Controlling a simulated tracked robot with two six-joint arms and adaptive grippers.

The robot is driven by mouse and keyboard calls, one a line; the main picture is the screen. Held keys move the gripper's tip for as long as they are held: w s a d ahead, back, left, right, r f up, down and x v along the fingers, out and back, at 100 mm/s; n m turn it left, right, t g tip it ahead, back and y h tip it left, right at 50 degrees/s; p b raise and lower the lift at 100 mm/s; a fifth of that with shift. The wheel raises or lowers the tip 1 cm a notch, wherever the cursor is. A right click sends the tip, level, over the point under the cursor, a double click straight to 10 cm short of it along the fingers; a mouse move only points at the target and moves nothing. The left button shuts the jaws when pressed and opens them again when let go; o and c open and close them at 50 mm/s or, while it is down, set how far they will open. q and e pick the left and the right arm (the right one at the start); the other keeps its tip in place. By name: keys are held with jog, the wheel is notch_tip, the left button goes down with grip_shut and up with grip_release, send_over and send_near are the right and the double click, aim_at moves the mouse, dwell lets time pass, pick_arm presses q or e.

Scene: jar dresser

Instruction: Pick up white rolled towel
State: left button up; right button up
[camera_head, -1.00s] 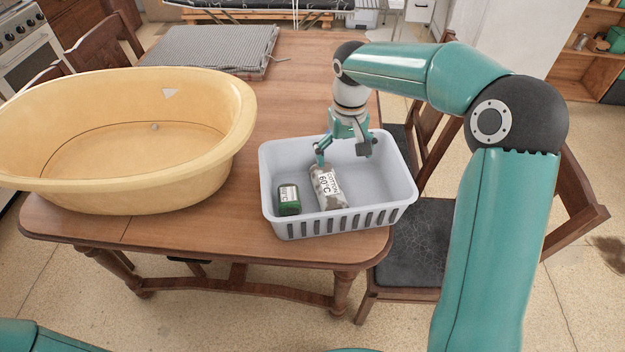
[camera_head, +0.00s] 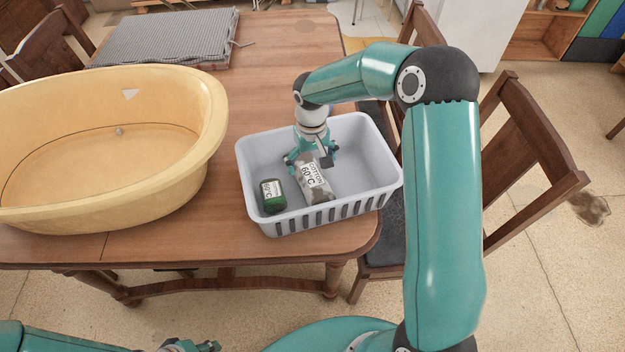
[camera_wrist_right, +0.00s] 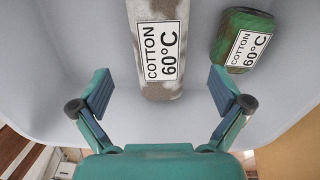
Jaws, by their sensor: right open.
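The white rolled towel (camera_head: 315,182), stained brownish, bears a "COTTON 60°C" label and lies in the light grey basket (camera_head: 352,208). In the right wrist view the towel (camera_wrist_right: 157,40) runs down from the top edge. My right gripper (camera_head: 311,162) is inside the basket at the towel's far end. It is open, and in the right wrist view its fingers (camera_wrist_right: 160,92) stand apart on either side of the towel's near end, with gaps. Part of my left gripper (camera_head: 192,346) shows at the bottom edge; its fingers are not clear.
A green roll (camera_head: 272,197) with a similar label lies left of the towel in the basket. A large yellow tub (camera_head: 110,190) stands left on the wooden table (camera_head: 270,65). A grey ribbed pad (camera_head: 165,38) lies behind. Chairs (camera_head: 535,170) stand at the right.

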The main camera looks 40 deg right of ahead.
aim_at(312, 174)
jog(key=shift+s+f+p, duration=0.15)
jog(key=shift+f+p, duration=0.65)
jog(key=shift+f, duration=2.05)
jog(key=c, duration=1.3)
jog(key=shift+r, duration=0.1)
